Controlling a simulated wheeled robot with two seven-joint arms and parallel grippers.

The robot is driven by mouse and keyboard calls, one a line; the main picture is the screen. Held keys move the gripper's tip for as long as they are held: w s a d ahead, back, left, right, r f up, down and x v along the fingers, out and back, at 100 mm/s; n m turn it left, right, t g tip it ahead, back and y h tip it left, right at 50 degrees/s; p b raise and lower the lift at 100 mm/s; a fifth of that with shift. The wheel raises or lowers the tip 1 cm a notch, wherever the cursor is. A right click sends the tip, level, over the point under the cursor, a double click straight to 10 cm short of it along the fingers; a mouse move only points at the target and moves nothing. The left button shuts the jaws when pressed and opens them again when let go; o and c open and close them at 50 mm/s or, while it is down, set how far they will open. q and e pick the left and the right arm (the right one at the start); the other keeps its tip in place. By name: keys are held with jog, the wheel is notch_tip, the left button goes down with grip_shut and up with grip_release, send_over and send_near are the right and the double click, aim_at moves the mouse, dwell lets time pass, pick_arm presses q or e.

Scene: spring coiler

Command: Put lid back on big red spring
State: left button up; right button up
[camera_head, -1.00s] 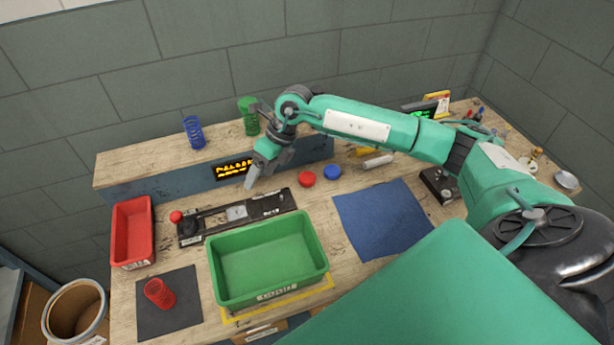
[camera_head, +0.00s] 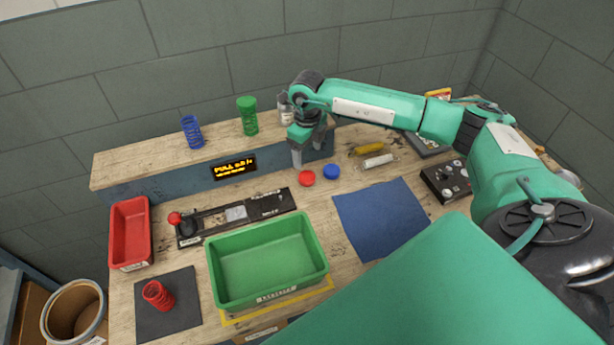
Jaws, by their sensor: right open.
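The big red spring (camera_head: 158,295) stands without a lid on a dark mat (camera_head: 180,318) at the front left of the bench. A red round lid (camera_head: 306,178) lies on the bench behind the green bin, beside a blue lid (camera_head: 331,172). My right gripper (camera_head: 306,158) points down just above and behind the red lid. Its fingers are apart and nothing shows between them. My left gripper is not in the picture.
A green bin (camera_head: 322,262) stands between the lids and the spring. A red bin (camera_head: 130,232), a coiler with a red knob (camera_head: 174,218) and a blue cloth (camera_head: 381,217) are nearby. Blue (camera_head: 193,131) and green (camera_head: 247,115) springs stand on the back shelf.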

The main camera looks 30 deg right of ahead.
send_over(307, 176)
jog(key=shift+s+f+p, duration=0.1)
jog(key=shift+f+p, duration=0.3)
jog(key=shift+f, duration=1.8)
jog(key=shift+f+p, duration=0.3)
jog(key=shift+p, duration=0.1)
notch_tip(307, 176, down, 3)
jog(key=shift+a+f+p, duration=0.1)
jog(key=shift+f+p, duration=0.05)
jog(key=shift+p, duration=0.85)
jog(key=shift+f, duration=0.65)
jog(key=shift+c, duration=0.4)
jog(key=c, duration=1)
